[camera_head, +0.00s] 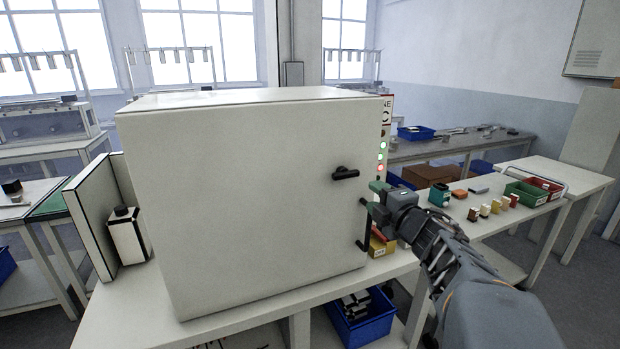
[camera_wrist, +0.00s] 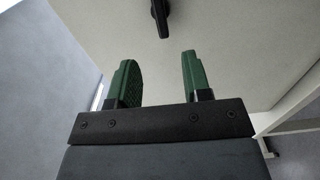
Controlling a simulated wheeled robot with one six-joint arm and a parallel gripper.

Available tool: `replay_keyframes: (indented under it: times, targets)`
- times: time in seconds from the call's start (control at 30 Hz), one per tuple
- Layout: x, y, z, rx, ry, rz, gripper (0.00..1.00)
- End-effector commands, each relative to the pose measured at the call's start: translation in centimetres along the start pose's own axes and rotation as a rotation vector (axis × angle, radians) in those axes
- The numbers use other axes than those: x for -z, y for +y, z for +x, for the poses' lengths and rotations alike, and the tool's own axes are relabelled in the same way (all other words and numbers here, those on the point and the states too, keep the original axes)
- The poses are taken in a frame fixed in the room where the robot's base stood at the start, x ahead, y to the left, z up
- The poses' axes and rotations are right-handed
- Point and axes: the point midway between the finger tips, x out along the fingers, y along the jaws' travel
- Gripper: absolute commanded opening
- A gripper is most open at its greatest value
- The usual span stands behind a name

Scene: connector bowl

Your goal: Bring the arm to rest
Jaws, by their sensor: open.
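My gripper (camera_head: 371,197) is in front of the right part of a large cream-coloured cabinet (camera_head: 240,200) with its front closed. In the wrist view its two green fingers (camera_wrist: 158,82) are apart with nothing between them. The cabinet front (camera_wrist: 230,30) fills much of the wrist view. A black handle or latch (camera_head: 345,173) sits on the cabinet front, above and left of my gripper. It also shows in the wrist view (camera_wrist: 160,18), beyond the fingers and clear of them. I cannot tell whether a fingertip touches the cabinet.
The cabinet stands on a white table (camera_head: 120,310). A blue bin (camera_head: 362,322) is below it. To the right, a bench (camera_head: 500,218) holds several small coloured blocks, a green bin (camera_head: 526,194) and a red bin (camera_head: 546,186). A black-and-white container (camera_head: 128,236) stands left of the cabinet.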

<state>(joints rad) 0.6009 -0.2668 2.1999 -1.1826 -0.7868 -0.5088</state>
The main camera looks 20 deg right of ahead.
Motion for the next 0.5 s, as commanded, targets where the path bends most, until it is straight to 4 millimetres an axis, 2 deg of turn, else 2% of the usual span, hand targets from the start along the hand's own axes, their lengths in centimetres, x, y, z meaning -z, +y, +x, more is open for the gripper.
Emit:
replay_keyframes:
  times: [0.13, 0.27, 0.4, 0.5]
  targets:
    - [-0.1, -0.1, 0.0, 0.005, -0.008, 0.016, 0.45]
    - [-3.3, -1.4, -0.4, 0.052, -0.193, 0.150, 0.45]
    - [-7.4, -5.1, -3.0, 0.114, -0.537, 0.456, 0.45]
    - [-7.3, -8.6, -5.4, 0.185, -0.763, 0.718, 0.45]
